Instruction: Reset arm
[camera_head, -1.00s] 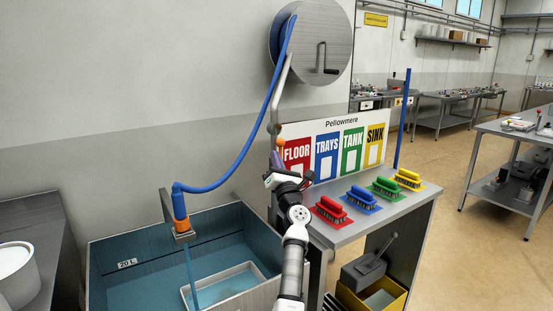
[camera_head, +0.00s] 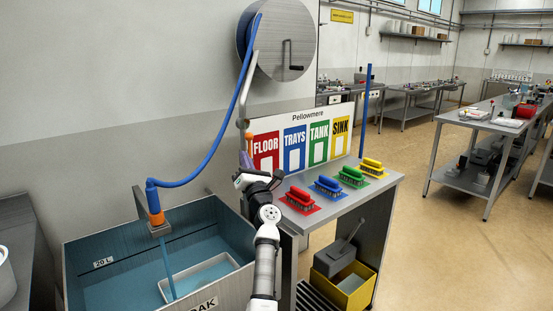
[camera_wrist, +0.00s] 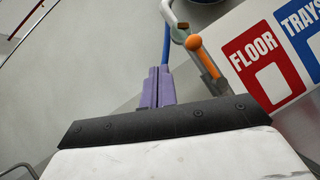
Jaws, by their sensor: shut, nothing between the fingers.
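My arm reaches up from the bottom of the head view, in front of the bench and beside the soak tank. My gripper (camera_head: 243,159) is at its upper end, near an orange-handled lever (camera_head: 248,140) on the pipe below the hose reel. In the wrist view my gripper (camera_wrist: 158,87) shows two purple fingers pressed together with nothing between them. The orange lever (camera_wrist: 201,57) is to their right there, apart from them in the picture. The depth gap between gripper and lever is hard to tell.
A blue hose (camera_head: 215,143) runs from the reel (camera_head: 278,40) to an orange nozzle; water runs into the tank (camera_head: 215,215), where a white tray (camera_head: 205,275) lies. The bench (camera_head: 340,205) holds red, blue, green and yellow brushes. Open floor (camera_head: 425,240) lies right.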

